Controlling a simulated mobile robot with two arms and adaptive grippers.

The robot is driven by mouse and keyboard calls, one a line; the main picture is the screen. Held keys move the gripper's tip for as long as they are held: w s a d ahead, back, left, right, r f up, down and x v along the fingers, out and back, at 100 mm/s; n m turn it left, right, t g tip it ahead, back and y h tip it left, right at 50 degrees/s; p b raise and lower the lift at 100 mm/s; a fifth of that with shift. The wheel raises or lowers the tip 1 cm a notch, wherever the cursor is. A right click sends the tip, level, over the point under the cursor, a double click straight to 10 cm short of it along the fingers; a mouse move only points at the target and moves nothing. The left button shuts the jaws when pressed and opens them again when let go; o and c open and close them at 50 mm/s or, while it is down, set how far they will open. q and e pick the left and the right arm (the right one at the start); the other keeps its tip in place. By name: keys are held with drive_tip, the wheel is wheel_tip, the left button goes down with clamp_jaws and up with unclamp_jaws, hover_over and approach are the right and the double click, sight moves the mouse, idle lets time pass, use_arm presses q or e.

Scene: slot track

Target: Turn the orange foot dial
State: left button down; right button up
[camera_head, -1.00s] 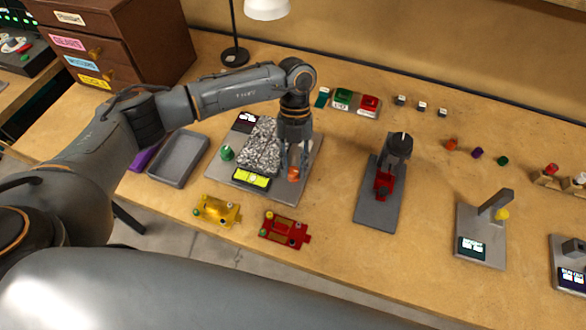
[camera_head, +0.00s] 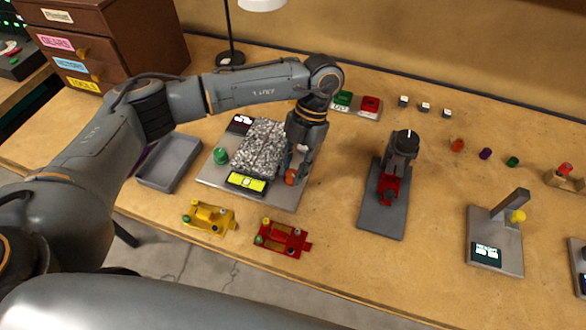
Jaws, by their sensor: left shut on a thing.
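The orange foot dial (camera_head: 290,177) sits at the right front corner of a grey plate (camera_head: 213,181) that also bears a speckled grey block (camera_head: 259,148). My left gripper (camera_head: 296,169) reaches down from above, and its fingers are shut on the orange dial. The fingers hide part of the dial. A yellow-green display (camera_head: 246,183) lies at the plate's front, and a green knob (camera_head: 220,156) stands at its left. My right gripper is not in view.
A grey tray (camera_head: 169,163) lies left of the plate. A yellow fixture (camera_head: 208,217) and a red fixture (camera_head: 283,238) lie in front. A dark press-like device (camera_head: 384,198) stands to the right, with bare table between.

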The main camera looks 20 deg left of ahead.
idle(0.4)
use_arm(q)
drive_tip(key=c, duration=1.1)
unclamp_jaws()
drive_tip(key=shift+o, duration=0.2)
drive_tip(key=v, duration=0.8)
